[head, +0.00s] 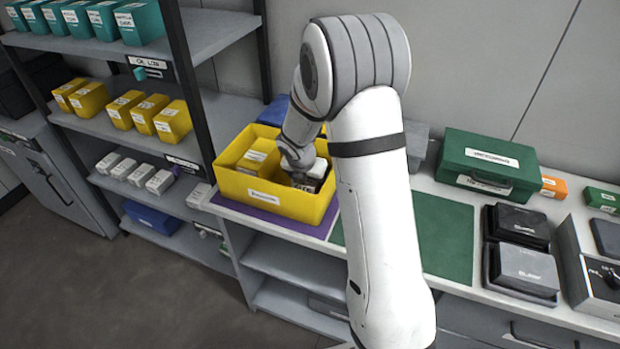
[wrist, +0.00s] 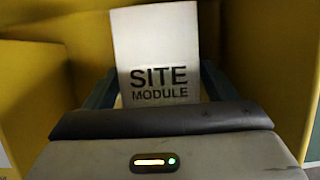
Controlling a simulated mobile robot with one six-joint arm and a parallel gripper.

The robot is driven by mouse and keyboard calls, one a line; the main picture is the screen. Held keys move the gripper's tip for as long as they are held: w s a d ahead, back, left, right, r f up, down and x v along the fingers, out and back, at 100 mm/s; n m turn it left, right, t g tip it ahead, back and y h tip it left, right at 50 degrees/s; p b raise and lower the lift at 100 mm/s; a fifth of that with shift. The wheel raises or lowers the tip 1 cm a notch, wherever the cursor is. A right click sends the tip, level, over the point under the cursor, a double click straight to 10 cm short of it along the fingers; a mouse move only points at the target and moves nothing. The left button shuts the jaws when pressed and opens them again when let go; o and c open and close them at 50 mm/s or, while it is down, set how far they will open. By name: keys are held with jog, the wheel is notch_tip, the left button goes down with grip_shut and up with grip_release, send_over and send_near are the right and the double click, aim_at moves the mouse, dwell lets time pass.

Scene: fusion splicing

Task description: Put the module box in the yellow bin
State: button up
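The yellow bin (head: 275,200) stands on a purple mat on the bench. My gripper (head: 308,178) reaches down into its right part, and the arm hides some of the bin's back and right side. The white module box (wrist: 160,60), printed "SITE MODULE", sits between the two fingers of my gripper (wrist: 158,92) in the wrist view, with a finger against each side. Yellow bin walls surround it there. Whether the box touches the bin floor cannot be seen. In the head view only a small part of the box shows by the gripper.
A yellow box (head: 258,158) lies in the bin's left part. A green mat (head: 445,235), a green case (head: 488,160) and black devices (head: 525,270) are to the right. A shelf rack (head: 185,75) with teal, yellow and white boxes stands left.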

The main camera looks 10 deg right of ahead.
jog(key=shift+o, duration=0.5)
jog(key=shift+r, duration=0.45)
jog(key=p+v, duration=0.1)
jog(key=v, duration=0.9)
jog(key=shift+s+a+r, duration=0.15)
jog(key=shift+r, duration=0.05)
jog(key=s+r+m+y, duration=0.1)
jog(key=s+r+m, duration=0.3)
jog(key=s+m, duration=0.9)
jog(key=s+r+m+y, duration=0.1)
jog(key=s+r+m, duration=0.4)
jog(key=s+m, duration=0.8)
jog(key=d+m, duration=0.1)
jog(key=m, duration=0.1)
jog(key=shift+s+r+m+g+y, duration=0.15)
jog(key=shift+m+g+y, duration=0.15)
jog(key=shift+m, duration=0.1)
